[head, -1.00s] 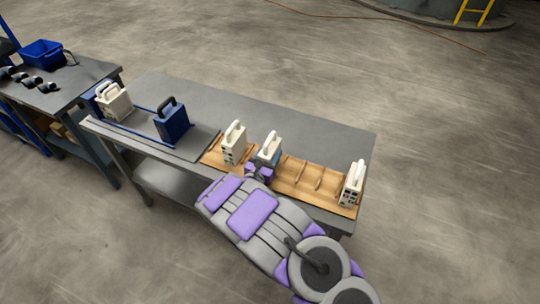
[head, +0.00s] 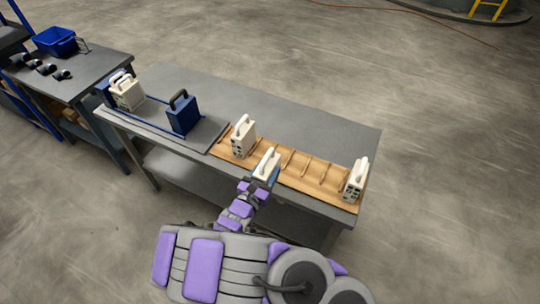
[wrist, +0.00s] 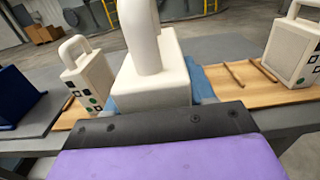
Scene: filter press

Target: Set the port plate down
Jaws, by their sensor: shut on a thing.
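My gripper (head: 256,186) is shut on a white port plate (head: 267,163) with a loop handle, blue on its side. In the head view the plate is upright at the front edge of a wooden slotted rack (head: 300,172). I cannot tell whether its bottom touches the rack. In the wrist view the plate (wrist: 152,82) is close up, its lower part hidden behind the dark and purple gripper finger (wrist: 150,125). A white plate (head: 243,138) stands in the rack to its left and another (head: 355,180) at the rack's right end.
A blue plate (head: 183,114) and a white plate (head: 127,93) stand between blue rails on the dark left part of the table (head: 210,131). Slots between the held plate and the right-end plate are empty. The table's back strip is clear. A side bench (head: 88,76) holds a blue bin (head: 54,41).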

